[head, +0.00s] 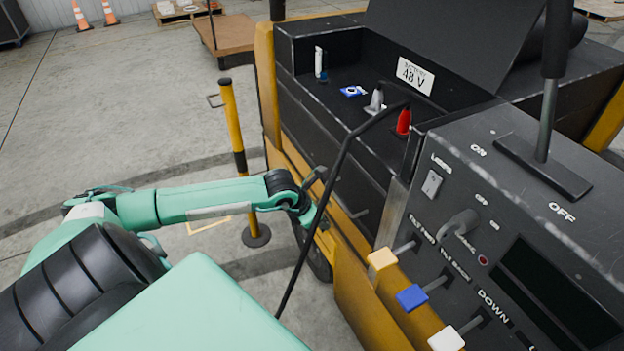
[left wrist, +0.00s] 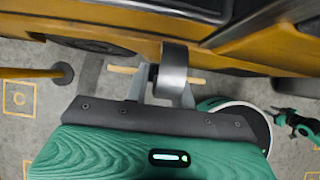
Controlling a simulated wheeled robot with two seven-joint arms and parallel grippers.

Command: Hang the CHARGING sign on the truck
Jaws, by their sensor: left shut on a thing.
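My left gripper (head: 322,226) is low beside the yellow side of the truck (head: 352,292) in the head view. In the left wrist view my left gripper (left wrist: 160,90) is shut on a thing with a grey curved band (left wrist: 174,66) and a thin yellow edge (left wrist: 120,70). This looks like the CHARGING sign seen edge-on. A yellow piece (head: 326,244) also shows at the fingers in the head view. No lettering is visible on it. I cannot tell whether it touches the truck.
A black cable (head: 346,150) hangs from the open battery bay past my left gripper. A red plug (head: 403,122) and a grey plug (head: 376,98) stand in the bay. A yellow-black post (head: 233,125) stands left of the truck. Levers (head: 411,297) line the console.

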